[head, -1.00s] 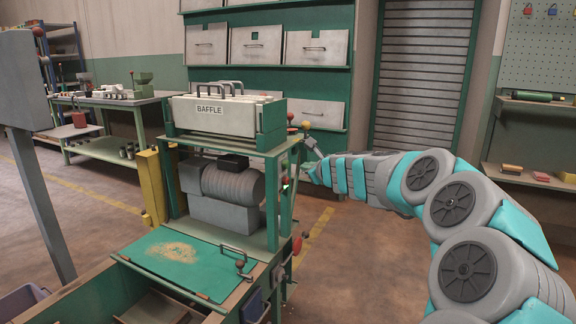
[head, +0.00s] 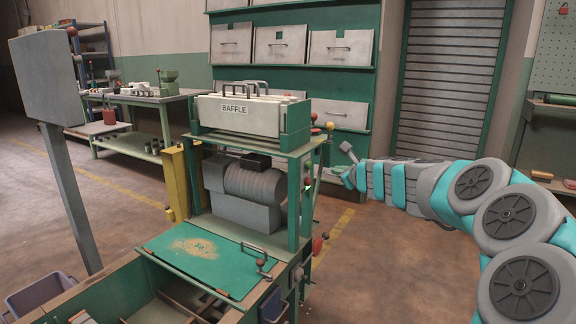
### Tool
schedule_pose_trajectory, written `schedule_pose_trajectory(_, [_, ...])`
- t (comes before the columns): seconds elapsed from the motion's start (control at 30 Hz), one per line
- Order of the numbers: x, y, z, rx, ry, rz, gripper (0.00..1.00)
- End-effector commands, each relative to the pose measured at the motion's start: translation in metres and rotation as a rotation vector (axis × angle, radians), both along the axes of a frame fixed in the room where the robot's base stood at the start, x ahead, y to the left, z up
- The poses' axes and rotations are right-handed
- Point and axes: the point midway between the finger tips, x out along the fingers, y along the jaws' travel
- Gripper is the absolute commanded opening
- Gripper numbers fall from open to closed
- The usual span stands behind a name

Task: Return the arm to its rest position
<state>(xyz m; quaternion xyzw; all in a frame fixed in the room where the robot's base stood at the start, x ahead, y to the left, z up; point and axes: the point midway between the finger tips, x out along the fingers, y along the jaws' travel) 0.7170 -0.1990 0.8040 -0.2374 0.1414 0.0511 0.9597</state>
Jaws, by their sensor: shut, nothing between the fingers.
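My grey and teal arm (head: 430,185) reaches in from the right edge in the head view. At its far end my gripper (head: 343,162) is beside the right side of the green machine frame (head: 297,200), close to its upright post and the red knobs. The gripper is small in the picture; it looks shut and holds nothing visible. I cannot tell whether it touches the frame.
A box marked BAFFLE (head: 236,116) sits on top of the machine. A green lid (head: 198,262) with yellowish crumbs covers part of the bin in front. A grey panel on a post (head: 50,80) stands at left. Open floor (head: 385,265) lies below the arm.

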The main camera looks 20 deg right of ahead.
Motion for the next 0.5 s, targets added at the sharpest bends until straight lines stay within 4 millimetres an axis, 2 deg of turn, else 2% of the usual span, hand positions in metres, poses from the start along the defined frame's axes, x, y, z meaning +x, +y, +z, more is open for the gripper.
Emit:
schedule_pose_trajectory(0.07, [0.000, 0.002, 0.001, -0.005, 0.000, 0.006, 0.00])
schedule_pose_trajectory(0.13, [-0.002, 0.013, 0.002, -0.030, 0.001, 0.035, 0.00])
schedule_pose_trajectory(0.23, [-0.010, 0.048, 0.007, -0.114, 0.004, 0.136, 0.00])
schedule_pose_trajectory(0.37, [-0.038, 0.124, 0.010, -0.313, 0.007, 0.369, 0.00])
schedule_pose_trajectory(0.4, [-0.051, 0.151, 0.006, -0.382, 0.012, 0.455, 0.00])
schedule_pose_trajectory(0.5, [-0.091, 0.206, -0.005, -0.565, 0.019, 0.664, 0.00])
